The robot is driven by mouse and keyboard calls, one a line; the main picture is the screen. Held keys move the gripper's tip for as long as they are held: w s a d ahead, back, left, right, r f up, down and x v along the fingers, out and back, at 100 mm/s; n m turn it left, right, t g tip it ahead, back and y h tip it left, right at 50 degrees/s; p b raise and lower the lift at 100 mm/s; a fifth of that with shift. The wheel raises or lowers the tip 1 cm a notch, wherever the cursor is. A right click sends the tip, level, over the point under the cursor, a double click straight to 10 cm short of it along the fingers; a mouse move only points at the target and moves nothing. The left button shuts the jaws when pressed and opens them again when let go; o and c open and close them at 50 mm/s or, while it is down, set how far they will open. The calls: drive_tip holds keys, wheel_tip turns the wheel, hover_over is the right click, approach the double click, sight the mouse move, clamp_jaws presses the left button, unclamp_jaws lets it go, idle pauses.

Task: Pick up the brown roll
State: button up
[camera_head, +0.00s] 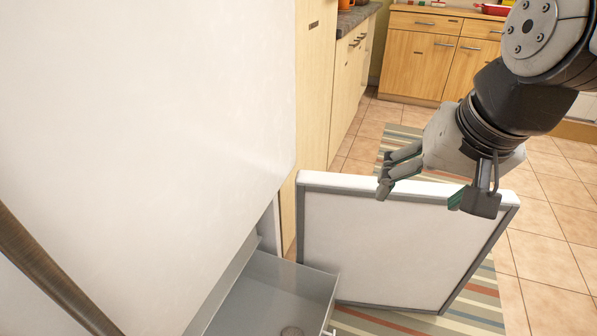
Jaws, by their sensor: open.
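A small brownish round thing (292,331), which may be the brown roll, lies in a grey pulled-out drawer (262,290). The picture's bottom edge cuts it off, so I cannot be sure what it is. My gripper (425,197) is open and empty. It is in the air to the right of the drawer and higher in the picture, in front of the top part of an open white door panel (385,245). It is well apart from the brownish thing.
A large white panel (150,120) fills the left, with a brown bar (50,270) in front. Wooden cabinets (415,60) stand at the back. A striped rug (475,300) lies on the tiled floor (550,245), which is clear at right.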

drive_tip(key=w+a+f+m+g+b, duration=0.1)
drive_tip(key=w+a+f+m, duration=0.2)
drive_tip(key=w+a+f, duration=0.5)
drive_tip(key=w+a+f+m+g+y+b, duration=0.1)
drive_tip(key=w+f+m, duration=0.25)
drive_tip(key=f, duration=0.75)
drive_tip(key=w+a+f+m+g+b, duration=0.1)
drive_tip(key=w+a+f+m, duration=0.2)
drive_tip(key=w+a+f, duration=0.5)
drive_tip(key=m+g+h, duration=0.2)
drive_tip(key=m, duration=0.5)
approach(296, 333)
drive_tip(key=shift+m, duration=0.25)
wheel_tip(296, 333, down, 5)
drive_tip(key=b, duration=0.2)
drive_tip(key=shift+b, duration=0.4)
drive_tip(key=shift+s+f+b, duration=0.2)
drive_tip(key=shift+f+b, duration=1.6)
drive_tip(key=shift+f, duration=1.3)
drive_tip(key=shift+r, duration=0.1)
drive_tip(key=c, duration=1.2)
